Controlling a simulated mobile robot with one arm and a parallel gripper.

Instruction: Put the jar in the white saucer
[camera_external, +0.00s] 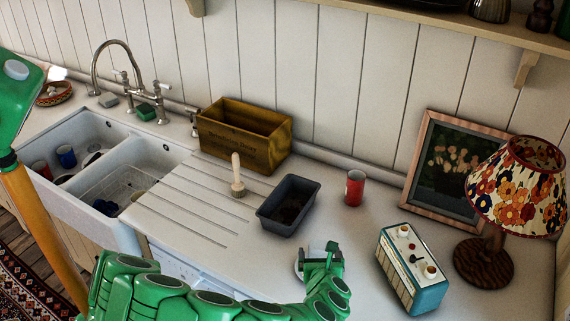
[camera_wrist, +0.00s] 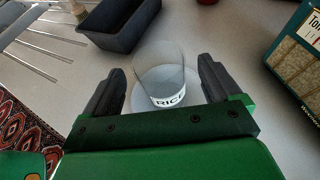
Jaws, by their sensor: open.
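A clear glass jar (camera_wrist: 160,68) with a white "RICE" label stands upright in the wrist view, between the fingers of my gripper (camera_wrist: 160,88). My gripper is open, with a finger on each side and a visible gap to the glass. A pale round shape, apparently the white saucer (camera_wrist: 139,104), shows around the jar's lower part; the jar seems to stand in it, though my gripper hides the near side. In the external view, my gripper (camera_external: 320,258) is low over the counter and hides most of both; a whitish edge shows at its left.
A dark grey loaf tin (camera_external: 286,204) stands just behind my gripper. A teal radio (camera_external: 410,268) stands to the right, near a floral lamp (camera_external: 520,187). A wooden crate (camera_external: 243,136), a pale wooden plunger-like tool (camera_external: 237,177) and the sink lie left.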

